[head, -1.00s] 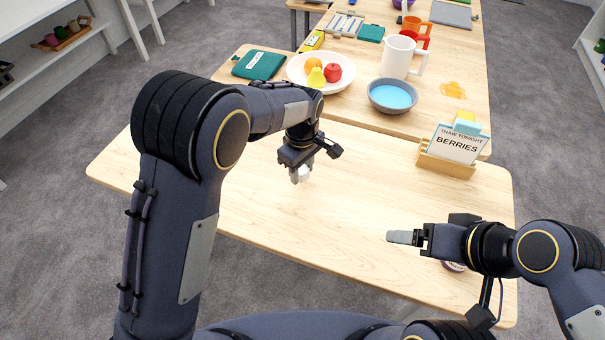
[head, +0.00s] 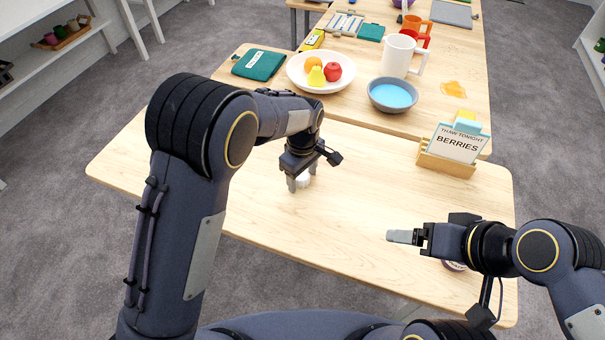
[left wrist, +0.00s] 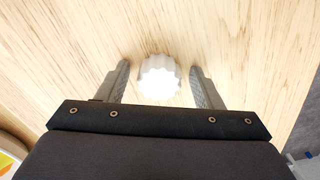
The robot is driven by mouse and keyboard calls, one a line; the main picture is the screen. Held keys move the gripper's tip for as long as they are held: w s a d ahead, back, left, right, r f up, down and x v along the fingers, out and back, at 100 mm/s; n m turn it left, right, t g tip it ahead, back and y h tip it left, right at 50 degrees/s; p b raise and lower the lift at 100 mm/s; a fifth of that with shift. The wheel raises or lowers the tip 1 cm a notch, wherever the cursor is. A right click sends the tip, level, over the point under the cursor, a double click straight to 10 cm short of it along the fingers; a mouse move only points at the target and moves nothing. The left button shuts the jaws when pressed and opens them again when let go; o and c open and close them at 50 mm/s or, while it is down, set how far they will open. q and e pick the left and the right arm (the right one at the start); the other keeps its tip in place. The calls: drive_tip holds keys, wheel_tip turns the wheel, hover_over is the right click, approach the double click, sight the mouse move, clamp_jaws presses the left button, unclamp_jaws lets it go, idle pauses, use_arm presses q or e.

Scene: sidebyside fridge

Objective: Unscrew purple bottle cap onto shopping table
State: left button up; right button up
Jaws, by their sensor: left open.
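A white fluted cap (left wrist: 160,77) sits on the bare wood of the near table (head: 370,180) in the left wrist view. In the head view the cap (head: 303,181) shows partly behind the fingers. My left gripper (head: 301,183) is open, with one finger on each side of the cap and a gap to each in the left wrist view (left wrist: 161,85). My right gripper (head: 404,237) is over the table's right part and seen side-on, so its opening cannot be told. A small round dark-purplish thing (head: 454,266) is mostly hidden under the right gripper; I cannot tell whether it is the bottle.
A sign reading "Thaw tonight berries" (head: 457,143) stands in a wooden holder at the back right. The near table's middle is clear.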

sight(302, 176)
use_arm(q)
wheel_tip(302, 176, up, 12)
drive_tip(key=s+a+r+h, duration=0.2)
drive_tip(key=a+r, duration=0.2)
drive_tip(key=a, duration=0.3)
drive_tip(key=s+a+r+m+t+h, duration=0.1)
drive_tip(key=s+a+r+m+t, duration=0.1)
drive_tip(key=s+a, duration=0.55)
drive_tip(key=s+a+r+m+t+h, duration=0.1)
drive_tip(key=s+a+r+m+h, duration=0.15)
drive_tip(key=s+a, duration=0.45)
drive_tip(key=s+f+m+t+y, duration=0.1)
drive_tip(key=s+f+m+t, duration=0.1)
drive_tip(key=s, duration=0.7)
wheel_tip(302, 176, down, 2)
drive_tip(key=shift+s+a+f+m+t+y, duration=0.2)
drive_tip(key=shift+m+t+y, duration=0.15)
drive_tip(key=shift+m, duration=0.2)
